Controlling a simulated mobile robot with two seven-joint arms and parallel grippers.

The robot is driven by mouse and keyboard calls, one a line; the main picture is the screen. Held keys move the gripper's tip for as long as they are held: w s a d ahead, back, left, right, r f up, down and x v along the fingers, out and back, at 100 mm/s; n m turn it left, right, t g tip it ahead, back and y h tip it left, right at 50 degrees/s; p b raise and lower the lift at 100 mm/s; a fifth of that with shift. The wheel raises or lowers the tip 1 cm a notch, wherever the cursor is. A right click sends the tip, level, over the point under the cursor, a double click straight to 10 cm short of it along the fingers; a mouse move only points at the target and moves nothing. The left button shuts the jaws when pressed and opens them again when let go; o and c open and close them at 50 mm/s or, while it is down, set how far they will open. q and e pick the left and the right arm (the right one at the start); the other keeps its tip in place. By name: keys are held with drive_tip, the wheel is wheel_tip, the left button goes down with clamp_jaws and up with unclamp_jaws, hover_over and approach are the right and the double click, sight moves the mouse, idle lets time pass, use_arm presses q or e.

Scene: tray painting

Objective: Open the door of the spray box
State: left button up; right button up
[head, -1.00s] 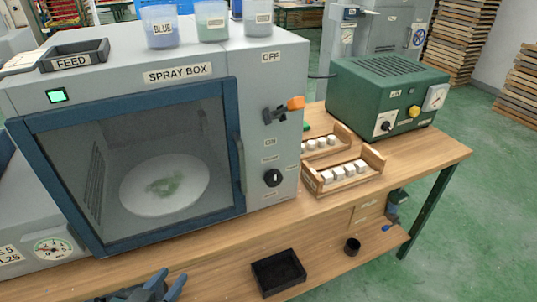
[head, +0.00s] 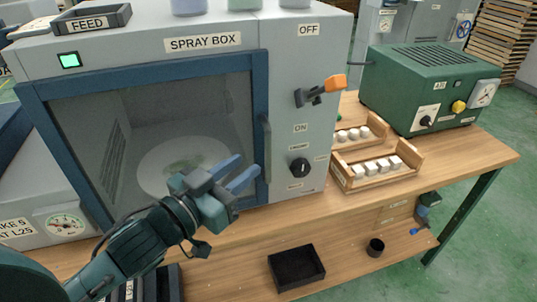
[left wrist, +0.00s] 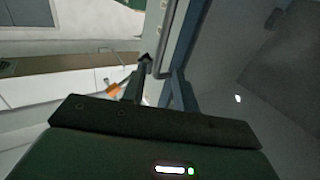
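The spray box (head: 200,43) is a grey cabinet with a dark blue-framed glass door (head: 259,85), which is shut. A round white disc with a green patch shows through the glass. The upright door handle (head: 266,145) is on the door's right side. My left gripper (head: 243,168) is in front of the door's lower right part, fingers apart and pointing at the handle. In the left wrist view the open fingers (left wrist: 158,80) point at the handle bar (left wrist: 168,42), which shows between them; contact cannot be told. My right gripper is not in view.
An orange-tipped lever (head: 334,84) and a black knob (head: 299,168) are on the panel right of the door. Wooden racks with white pieces (head: 375,170) and a green machine (head: 420,85) stand further right. A black bin (head: 297,268) is on the lower shelf.

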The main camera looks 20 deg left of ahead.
sight(266, 150)
use_arm(q)
drive_tip(key=p+x, duration=0.1)
drive_tip(key=x, duration=0.7)
drive_tip(key=shift+w+p, duration=0.15)
drive_tip(key=shift+p, duration=0.25)
clamp_jaws()
